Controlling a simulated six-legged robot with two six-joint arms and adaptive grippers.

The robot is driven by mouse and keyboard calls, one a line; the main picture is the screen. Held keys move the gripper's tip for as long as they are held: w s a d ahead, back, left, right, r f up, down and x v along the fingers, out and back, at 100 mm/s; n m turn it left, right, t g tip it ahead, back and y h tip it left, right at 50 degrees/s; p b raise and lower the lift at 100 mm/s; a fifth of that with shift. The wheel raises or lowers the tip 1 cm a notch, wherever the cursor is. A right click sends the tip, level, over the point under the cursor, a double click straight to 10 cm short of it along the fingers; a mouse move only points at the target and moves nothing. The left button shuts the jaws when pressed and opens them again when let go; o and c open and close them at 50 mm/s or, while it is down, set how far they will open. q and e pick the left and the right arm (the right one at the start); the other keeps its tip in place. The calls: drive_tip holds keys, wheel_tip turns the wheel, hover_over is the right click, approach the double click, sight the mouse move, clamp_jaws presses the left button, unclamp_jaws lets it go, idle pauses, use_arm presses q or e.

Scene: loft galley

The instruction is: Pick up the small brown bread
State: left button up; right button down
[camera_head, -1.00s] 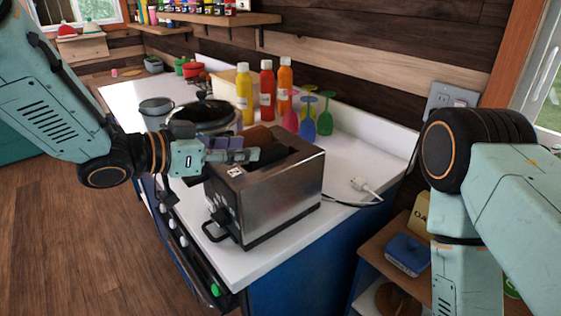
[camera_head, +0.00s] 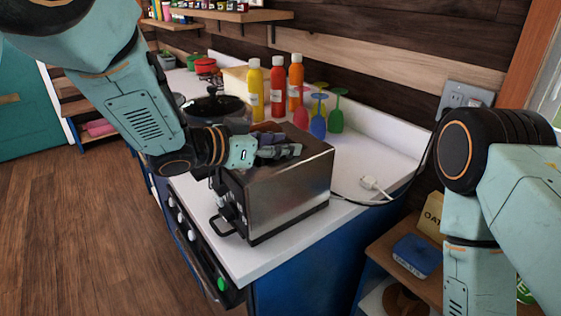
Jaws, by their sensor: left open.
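The small brown bread (camera_head: 265,127) shows only as a brown patch at the top of the steel toaster (camera_head: 290,195), just behind my left gripper. Most of it is hidden by the gripper and the toaster. My left gripper (camera_head: 288,151) reaches in from the left and lies over the toaster's top, its fingers pointing right. It is open, and I see nothing held in it. Whether a finger touches the bread cannot be told. My right arm stands at the right edge; its gripper is out of view.
Yellow (camera_head: 257,92), red (camera_head: 278,88) and orange (camera_head: 296,82) bottles stand behind the toaster, beside several upturned coloured glasses (camera_head: 319,118). A plug (camera_head: 375,186) and cable lie right of the toaster.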

use_arm(q)
drive_tip(key=shift+a, duration=0.1)
drive_tip(key=shift+c, duration=0.4)
drive_tip(key=shift+c, duration=0.8)
clamp_jaws()
drive_tip(key=shift+w, duration=0.1)
